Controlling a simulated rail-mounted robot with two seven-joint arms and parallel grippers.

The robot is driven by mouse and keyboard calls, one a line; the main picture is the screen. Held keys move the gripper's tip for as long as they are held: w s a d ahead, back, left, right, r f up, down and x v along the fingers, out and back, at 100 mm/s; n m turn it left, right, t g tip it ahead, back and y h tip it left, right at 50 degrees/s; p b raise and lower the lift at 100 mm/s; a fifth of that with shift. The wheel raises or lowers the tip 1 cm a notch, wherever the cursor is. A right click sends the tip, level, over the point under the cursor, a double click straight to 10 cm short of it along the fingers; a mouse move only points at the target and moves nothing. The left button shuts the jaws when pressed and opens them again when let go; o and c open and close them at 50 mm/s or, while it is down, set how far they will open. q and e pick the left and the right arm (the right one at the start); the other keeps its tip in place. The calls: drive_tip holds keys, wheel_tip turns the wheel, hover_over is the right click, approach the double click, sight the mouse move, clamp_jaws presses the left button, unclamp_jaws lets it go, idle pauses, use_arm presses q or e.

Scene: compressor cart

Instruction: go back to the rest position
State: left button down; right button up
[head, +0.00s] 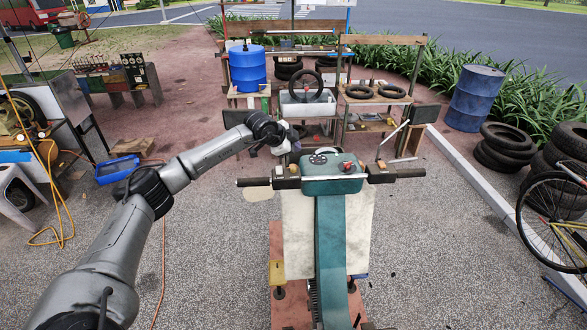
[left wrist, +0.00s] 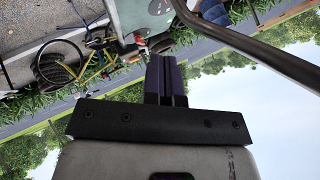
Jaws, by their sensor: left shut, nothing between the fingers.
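My left arm reaches in from the left in the head view. Its gripper (head: 284,142) is just behind the left part of the handlebar of a teal scooter-like vehicle (head: 331,225) and is partly hidden there. In the left wrist view the two dark fingers (left wrist: 166,80) are together, with nothing between them. A teal panel (left wrist: 135,16) of the vehicle and a dark bar (left wrist: 262,52) lie close beyond the fingers. I cannot tell whether the gripper touches the handlebar. My right gripper is in neither view.
A workbench with tyres (head: 375,91) and a blue drum (head: 247,69) stands behind the vehicle. Another blue drum (head: 474,98), stacked tyres (head: 505,146) and a bicycle (head: 556,222) are at the right. A blue crate (head: 118,170) is at the left. Gravel ground right of the vehicle is clear.

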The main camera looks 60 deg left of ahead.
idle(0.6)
use_arm(q)
drive_tip(key=w+d+f+m+t+h, duration=0.2)
drive_tip(key=d+f+h, duration=0.1)
drive_tip(key=d, duration=0.7)
drive_tip(key=w+d+f+m+t+h, duration=0.2)
drive_tip(key=d+f+m+h, duration=0.15)
drive_tip(key=d, duration=0.65)
drive_tip(key=s+d+f+n+t+h, duration=0.15)
drive_tip(key=s+d+n+t, duration=0.3)
drive_tip(key=d, duration=0.75)
drive_tip(key=s+d+f+n+g+y, duration=0.25)
drive_tip(key=s+f+n+y, duration=0.25)
drive_tip(key=s+f, duration=0.3)
drive_tip(key=s+d+f+n+g+y, duration=0.1)
drive_tip(key=s+f+n+g+y, duration=0.35)
drive_tip(key=s, duration=0.45)
drive_tip(key=s+d+f+m+g+h, duration=0.1)
drive_tip(key=s+d+f+g, duration=0.1)
drive_tip(key=s, duration=0.6)
drive_tip(key=s+d+f+m+g+h, duration=0.2)
drive_tip(key=s+d+g, duration=0.3)
drive_tip(key=s, duration=0.4)
drive_tip(key=shift+s+d+f+p, duration=0.25)
drive_tip(key=shift+d+f+p, duration=0.15)
drive_tip(key=shift+f, duration=0.15)
